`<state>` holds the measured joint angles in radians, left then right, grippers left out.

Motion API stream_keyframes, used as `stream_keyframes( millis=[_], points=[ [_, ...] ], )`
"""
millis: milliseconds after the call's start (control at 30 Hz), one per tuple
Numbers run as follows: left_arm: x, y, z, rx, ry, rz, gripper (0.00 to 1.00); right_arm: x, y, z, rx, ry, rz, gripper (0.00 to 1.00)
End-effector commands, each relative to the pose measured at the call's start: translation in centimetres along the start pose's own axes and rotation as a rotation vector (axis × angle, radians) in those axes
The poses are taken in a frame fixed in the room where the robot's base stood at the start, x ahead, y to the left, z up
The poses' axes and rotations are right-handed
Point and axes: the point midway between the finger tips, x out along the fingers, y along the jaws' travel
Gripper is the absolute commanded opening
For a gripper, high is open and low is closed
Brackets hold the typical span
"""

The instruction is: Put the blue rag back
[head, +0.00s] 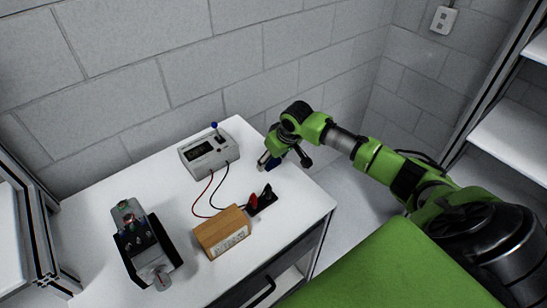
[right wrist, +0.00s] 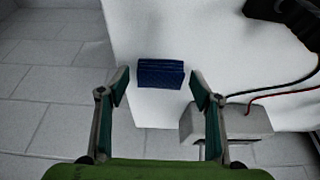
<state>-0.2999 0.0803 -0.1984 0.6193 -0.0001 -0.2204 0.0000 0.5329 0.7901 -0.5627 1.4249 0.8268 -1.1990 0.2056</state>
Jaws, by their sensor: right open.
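The blue rag (right wrist: 160,74) is a small folded block lying on the white tabletop, near its edge in the right wrist view. In the head view only a small dark blue part of it (head: 273,163) shows under my right gripper. My right gripper (head: 285,159) is open above the table's far right part. In the right wrist view its two fingers (right wrist: 160,90) stand apart, with the rag a little ahead and between them. I see no contact with the rag. My left gripper is not in view.
A grey meter (head: 208,154) stands left of my right gripper, with red and black leads. A wooden block (head: 222,233), a black socket piece with plugs (head: 262,201) and a motor-like device (head: 147,240) also stand on the white table (head: 185,204). A block wall is behind.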

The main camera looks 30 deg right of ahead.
Motion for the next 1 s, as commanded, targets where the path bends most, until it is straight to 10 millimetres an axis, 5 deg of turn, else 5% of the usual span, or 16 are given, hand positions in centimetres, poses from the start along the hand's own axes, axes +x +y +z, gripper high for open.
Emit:
stream_keyframes(
  millis=[267,700,1000],
  points=[
    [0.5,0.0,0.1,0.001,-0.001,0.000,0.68,-2.7,0.1,-0.2,-0.002,0.004,0.001,0.59],
    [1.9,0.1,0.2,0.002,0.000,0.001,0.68,-11.1,0.1,-0.2,0.000,0.002,0.000,0.59],
    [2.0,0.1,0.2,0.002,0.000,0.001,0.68,-12.3,0.0,-0.1,0.001,0.000,-0.001,0.59]
  ],
)
